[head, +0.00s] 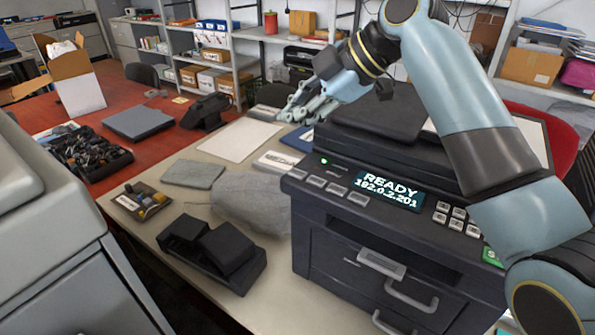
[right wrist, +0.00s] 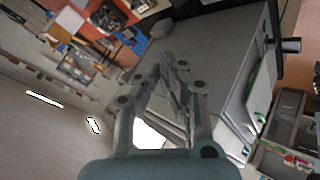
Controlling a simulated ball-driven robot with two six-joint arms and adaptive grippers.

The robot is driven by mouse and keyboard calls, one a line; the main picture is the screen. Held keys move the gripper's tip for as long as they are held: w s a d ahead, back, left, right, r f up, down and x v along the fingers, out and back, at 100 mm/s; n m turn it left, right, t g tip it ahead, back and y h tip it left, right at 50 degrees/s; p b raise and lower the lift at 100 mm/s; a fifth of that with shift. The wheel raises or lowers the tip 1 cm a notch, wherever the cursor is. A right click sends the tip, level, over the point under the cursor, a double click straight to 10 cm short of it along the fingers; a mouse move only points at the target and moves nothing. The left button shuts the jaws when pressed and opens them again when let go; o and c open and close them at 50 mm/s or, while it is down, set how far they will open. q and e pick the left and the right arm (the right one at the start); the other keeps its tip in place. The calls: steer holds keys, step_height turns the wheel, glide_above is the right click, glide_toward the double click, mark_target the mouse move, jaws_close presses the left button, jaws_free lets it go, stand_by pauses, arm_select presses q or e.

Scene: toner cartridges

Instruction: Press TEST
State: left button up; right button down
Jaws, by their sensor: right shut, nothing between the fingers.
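A dark printer (head: 330,245) stands on the beige table. Its display (head: 389,190) reads READY and 192.0.2.201. Several grey buttons (head: 326,186) run left of the display, with a small lit green light (head: 323,161) above them. A small keypad (head: 456,218) sits right of the display, and a green button (head: 493,257) is partly behind my arm. I cannot read TEST on any button. My right gripper (head: 292,112) is shut and empty, above and behind the printer's left rear, away from the panel. It also shows in the right wrist view (right wrist: 172,62). My left gripper is out of view.
A black two-part unit (head: 212,250) lies left of the printer, with a crumpled grey sheet (head: 250,200) beside it. A small tray (head: 142,202) and a grey cloth (head: 193,174) lie farther left. A grey machine (head: 60,240) fills the left foreground. Shelves stand behind.

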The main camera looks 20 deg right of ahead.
step_height(320, 180, down, 3)
steer(key=b, duration=0.5)
glide_above(296, 175)
step_height(296, 175, down, 4)
steer(key=shift+f, duration=0.2)
steer(key=shift+f+b, duration=0.45)
steer(key=shift+f, duration=0.15)
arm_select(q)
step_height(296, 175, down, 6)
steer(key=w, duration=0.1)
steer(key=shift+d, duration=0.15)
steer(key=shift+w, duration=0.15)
arm_select(e)
steer(key=shift+f, duration=0.15)
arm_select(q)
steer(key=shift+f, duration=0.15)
arm_select(e)
steer(key=shift+f, duration=0.3)
